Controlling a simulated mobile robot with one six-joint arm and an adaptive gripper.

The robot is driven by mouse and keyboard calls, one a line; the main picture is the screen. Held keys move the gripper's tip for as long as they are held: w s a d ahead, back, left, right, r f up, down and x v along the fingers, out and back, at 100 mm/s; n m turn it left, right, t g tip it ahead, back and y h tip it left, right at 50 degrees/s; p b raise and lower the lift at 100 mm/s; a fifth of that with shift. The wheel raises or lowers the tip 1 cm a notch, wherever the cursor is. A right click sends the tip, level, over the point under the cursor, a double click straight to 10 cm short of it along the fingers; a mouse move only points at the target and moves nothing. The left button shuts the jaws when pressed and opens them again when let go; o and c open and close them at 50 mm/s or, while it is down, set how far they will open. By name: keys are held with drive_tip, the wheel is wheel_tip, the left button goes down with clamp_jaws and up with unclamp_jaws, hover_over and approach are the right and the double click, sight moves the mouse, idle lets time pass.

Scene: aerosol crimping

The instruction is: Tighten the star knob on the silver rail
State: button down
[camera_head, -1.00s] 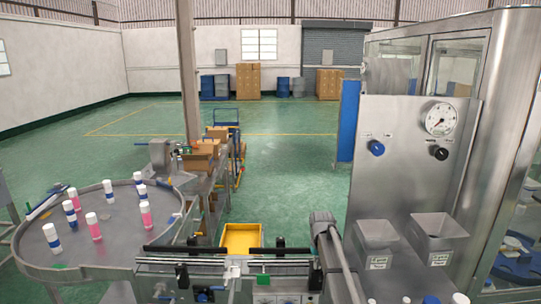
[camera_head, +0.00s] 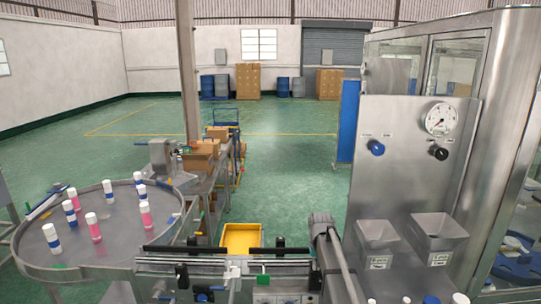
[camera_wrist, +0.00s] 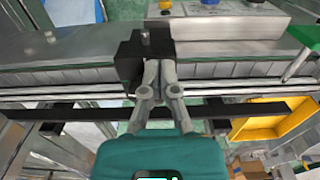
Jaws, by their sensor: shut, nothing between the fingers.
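The silver rail (camera_head: 225,262) runs across the lower middle of the head view. In the wrist view the rail (camera_wrist: 70,82) crosses the frame from left to right. My gripper (camera_wrist: 151,68) is shut and empty, its fingertips at a black clamp block (camera_wrist: 130,62) by the rail. A small silver pin (camera_wrist: 145,37) stands on top of the block. The star knob cannot be made out clearly; the fingers cover part of the block. I cannot tell whether the fingertips touch it. The gripper cannot be made out in the head view.
A black bar (camera_wrist: 70,113) runs alongside the rail. A yellow bin (camera_head: 224,238) lies beyond the rail; it also shows in the wrist view (camera_wrist: 240,128). A round table (camera_head: 110,235) with several bottles is at left. Two metal hoppers (camera_head: 440,226) are at right.

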drive_tip(key=shift+r, duration=0.1)
wheel_tip(320, 180, up, 6)
drive_tip(key=p, duration=0.6)
idle(0.4)
drive_tip(key=s+f+b, duration=0.5)
drive_tip(key=s, duration=0.7)
drive_tip(key=s+f+b, duration=0.4)
drive_tip(key=s+f, duration=0.1)
drive_tip(key=s, duration=0.8)
drive_tip(key=shift+s+d+b, duration=0.15)
drive_tip(key=shift+d+b, duration=0.05)
drive_tip(key=shift+b, duration=0.15)
drive_tip(key=shift+a, duration=0.1)
drive_tip(key=shift+a, duration=0.25)
